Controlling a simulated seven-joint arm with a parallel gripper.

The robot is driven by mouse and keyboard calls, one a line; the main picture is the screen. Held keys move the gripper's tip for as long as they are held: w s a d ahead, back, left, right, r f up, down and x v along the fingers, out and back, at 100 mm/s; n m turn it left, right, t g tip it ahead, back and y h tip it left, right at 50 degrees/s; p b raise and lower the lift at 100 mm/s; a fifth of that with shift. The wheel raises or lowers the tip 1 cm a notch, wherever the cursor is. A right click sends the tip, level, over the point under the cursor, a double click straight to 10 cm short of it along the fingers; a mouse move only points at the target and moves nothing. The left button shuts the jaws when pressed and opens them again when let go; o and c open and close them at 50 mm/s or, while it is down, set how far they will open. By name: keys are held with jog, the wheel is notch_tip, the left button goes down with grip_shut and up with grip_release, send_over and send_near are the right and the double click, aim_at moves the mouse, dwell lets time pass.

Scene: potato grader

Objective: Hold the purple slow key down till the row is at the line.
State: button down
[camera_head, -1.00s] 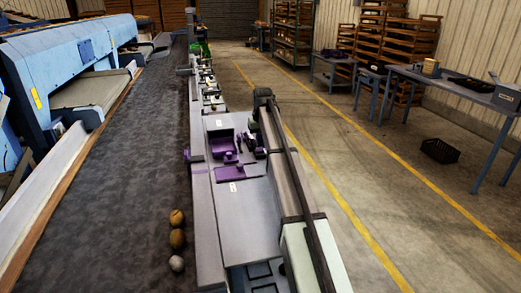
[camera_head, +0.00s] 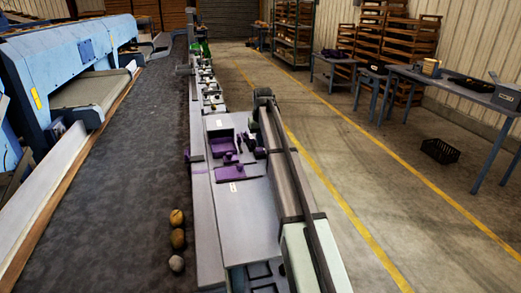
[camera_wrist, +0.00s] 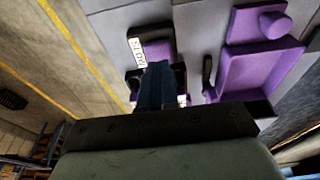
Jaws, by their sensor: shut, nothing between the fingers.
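The purple slow key (camera_wrist: 158,50), with a white SLOW label beside it, sits in a dark frame on the grey panel in the wrist view. My gripper (camera_wrist: 157,68) is shut and empty, its fingertips over the key's lower part; whether they touch or press it I cannot tell. In the head view my arm hides part of the panel near the key. The row of potatoes (camera_head: 177,238) lies on the dark belt (camera_head: 130,190), beside the console. A purple line (camera_head: 198,170) crosses the console edge, farther from the camera than the row.
A larger purple block (camera_head: 221,146) is on the console in the head view.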

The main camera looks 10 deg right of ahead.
aim_at(260, 149)
jog(key=shift+f, duration=1)
dwell(0.5)
dwell(1.8)
jog(key=shift+r, duration=3.6)
jog(key=shift+f, duration=0.1)
